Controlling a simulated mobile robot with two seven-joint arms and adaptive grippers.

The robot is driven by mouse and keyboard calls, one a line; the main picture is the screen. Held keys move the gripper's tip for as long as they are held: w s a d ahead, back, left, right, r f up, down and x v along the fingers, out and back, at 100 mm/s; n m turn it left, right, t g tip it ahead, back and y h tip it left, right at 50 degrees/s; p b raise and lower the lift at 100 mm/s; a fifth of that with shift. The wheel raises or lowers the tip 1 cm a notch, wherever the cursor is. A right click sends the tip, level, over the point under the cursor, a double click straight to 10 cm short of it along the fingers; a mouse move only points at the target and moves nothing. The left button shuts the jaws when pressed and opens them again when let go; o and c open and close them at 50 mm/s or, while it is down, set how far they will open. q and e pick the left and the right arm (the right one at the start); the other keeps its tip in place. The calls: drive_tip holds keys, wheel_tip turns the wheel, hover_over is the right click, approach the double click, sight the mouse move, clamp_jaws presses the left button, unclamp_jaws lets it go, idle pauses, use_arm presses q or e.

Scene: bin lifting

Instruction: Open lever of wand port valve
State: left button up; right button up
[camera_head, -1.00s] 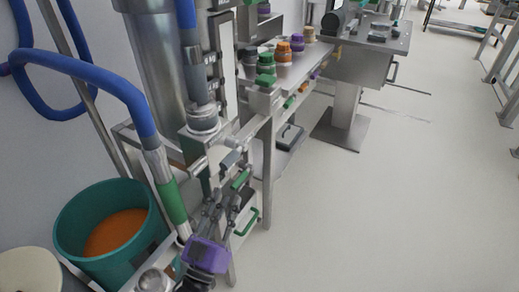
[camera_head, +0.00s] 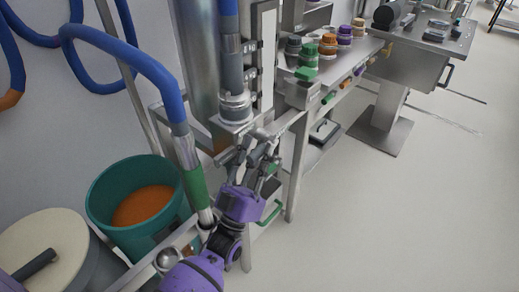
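My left gripper (camera_head: 250,158) reaches up from the bottom left on its purple wrist. Its dark fingers look spread, one on each side, in front of the pipework below the round metal fitting (camera_head: 236,108). The valve lever cannot be told apart clearly, as the fingers cover that spot. A small green part (camera_head: 272,168) shows just right of the fingers; I cannot tell whether they touch it. The wand with a green sleeve (camera_head: 195,188) hangs from a blue hose (camera_head: 130,58), left of my gripper. My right gripper is not in view.
A teal bin (camera_head: 112,205) with orange contents stands at the left, beside a cream-lidded drum (camera_head: 45,250). A green loop handle (camera_head: 271,213) sits below my gripper. A steel shelf (camera_head: 345,55) carries several coloured-capped jars. The floor at right is clear.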

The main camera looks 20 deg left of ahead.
use_arm(q)
drive_tip(key=shift+w, duration=0.1)
clamp_jaws()
idle(0.3)
